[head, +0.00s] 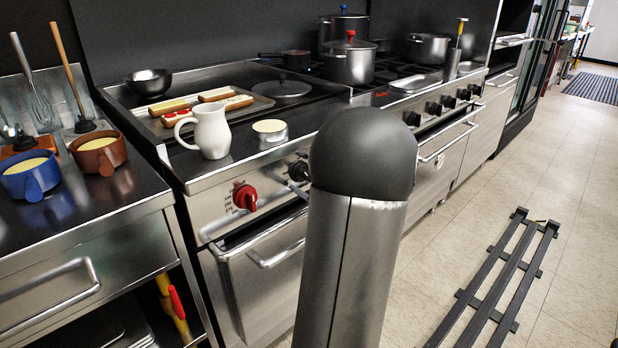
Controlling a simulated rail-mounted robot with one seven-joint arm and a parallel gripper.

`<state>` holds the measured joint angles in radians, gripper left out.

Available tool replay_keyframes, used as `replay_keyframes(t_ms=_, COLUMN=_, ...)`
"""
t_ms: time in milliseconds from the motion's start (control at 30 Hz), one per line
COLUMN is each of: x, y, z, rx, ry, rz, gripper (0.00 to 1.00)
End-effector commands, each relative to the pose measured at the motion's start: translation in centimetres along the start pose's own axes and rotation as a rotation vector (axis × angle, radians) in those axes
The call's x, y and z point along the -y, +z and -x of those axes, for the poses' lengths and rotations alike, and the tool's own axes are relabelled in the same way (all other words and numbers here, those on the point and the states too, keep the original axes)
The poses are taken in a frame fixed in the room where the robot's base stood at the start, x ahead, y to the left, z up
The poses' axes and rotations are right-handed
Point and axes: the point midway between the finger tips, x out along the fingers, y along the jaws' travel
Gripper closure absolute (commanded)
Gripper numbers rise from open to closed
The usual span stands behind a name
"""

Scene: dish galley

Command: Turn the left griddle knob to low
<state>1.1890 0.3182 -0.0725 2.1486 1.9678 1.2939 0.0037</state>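The left griddle knob (245,197) is red and sits on the steel front panel of the griddle range (218,212). Small markings show on the panel beside it. Its pointer is too small to read, so I cannot tell its setting. A second, black knob (299,170) is to its right, close to the edge of my column. My gripper is not in view. My grey column with its black domed top stands in front of the range and hides part of the panel to the right. Nothing is seen touching the red knob.
A white pitcher (211,131) and a small cup (270,130) stand on the griddle's front edge above the knobs. An oven handle (277,253) juts out below. Blue (31,175) and brown (98,152) pots stand at left. A dark slatted frame (497,285) lies on the floor.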

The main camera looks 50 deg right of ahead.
Motion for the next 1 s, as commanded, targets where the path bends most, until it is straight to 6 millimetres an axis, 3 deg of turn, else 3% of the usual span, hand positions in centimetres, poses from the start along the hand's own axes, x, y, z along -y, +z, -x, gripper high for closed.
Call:
replay_keyframes(t_ms=233, x=0.0, y=0.0, z=0.1, rx=0.000, ry=-0.001, rz=0.000, gripper=0.32)
replay_keyframes(t_ms=367, x=0.1, y=0.0, z=1.2, rx=-0.003, ry=-0.002, rz=0.000, gripper=0.32)
replay_keyframes(t_ms=1000, x=0.1, y=0.0, z=15.3, rx=-0.002, ry=-0.003, rz=0.000, gripper=0.32)
